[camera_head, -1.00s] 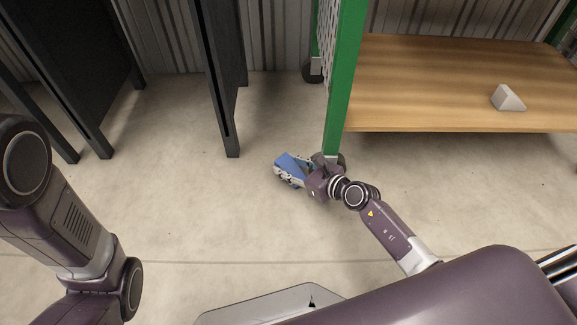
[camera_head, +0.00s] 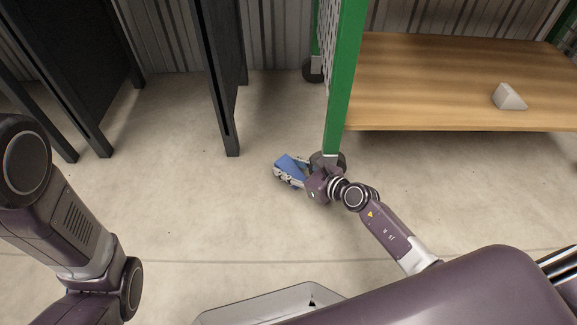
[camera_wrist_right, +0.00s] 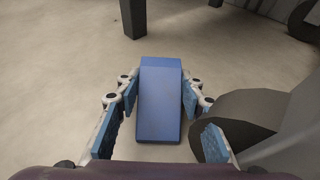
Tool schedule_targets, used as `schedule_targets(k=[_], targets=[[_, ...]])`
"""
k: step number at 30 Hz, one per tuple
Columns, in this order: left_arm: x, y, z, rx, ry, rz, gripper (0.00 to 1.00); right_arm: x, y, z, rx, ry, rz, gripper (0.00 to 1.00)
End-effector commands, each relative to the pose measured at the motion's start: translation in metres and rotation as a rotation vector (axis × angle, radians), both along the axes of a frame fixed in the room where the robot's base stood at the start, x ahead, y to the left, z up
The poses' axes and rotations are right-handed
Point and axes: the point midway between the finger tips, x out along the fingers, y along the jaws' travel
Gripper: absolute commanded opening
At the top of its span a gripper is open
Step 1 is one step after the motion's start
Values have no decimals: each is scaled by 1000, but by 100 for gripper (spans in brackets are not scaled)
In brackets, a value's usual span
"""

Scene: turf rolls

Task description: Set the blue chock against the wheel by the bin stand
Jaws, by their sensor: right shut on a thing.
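The blue chock (camera_head: 290,164) is low at the floor, just left of the near wheel (camera_head: 342,158) under the green post of the cart. My right gripper (camera_head: 291,174) is shut on it. In the right wrist view the chock (camera_wrist_right: 160,105) lies between the blue finger pads (camera_wrist_right: 160,95), and the dark wheel (camera_wrist_right: 235,122) is to its right, a small gap apart. Whether the chock touches the floor is unclear. My left arm shows at the left edge, but its gripper is out of view.
A grey wedge (camera_head: 509,97) lies on the wooden deck (camera_head: 430,85) of the green-framed cart (camera_head: 345,70). A second wheel (camera_head: 313,70) is farther back. Black stand legs (camera_head: 224,110) stand to the left. Open floor lies between them and the cart.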

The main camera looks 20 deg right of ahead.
Motion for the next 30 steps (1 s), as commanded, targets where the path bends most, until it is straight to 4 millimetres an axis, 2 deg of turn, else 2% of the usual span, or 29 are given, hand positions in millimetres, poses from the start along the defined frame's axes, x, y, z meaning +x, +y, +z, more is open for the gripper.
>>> schedule_targets(k=[1,6,17,23,30], targets=[[0,0,0,0,0,0,0,1,0,1,0,-2,-1,38],[0,0,0,0,0,0,0,1,0,1,0,-2,-1,56],[2,1,0,-2,6,1,0,-4,-4,0,-3,2,-2,56],[1,0,0,-1,3,0,0,-27,-19,12,-8,-1,-3,56],[1,0,0,-1,1,0,0,-69,-42,32,-7,-2,-5,56]])
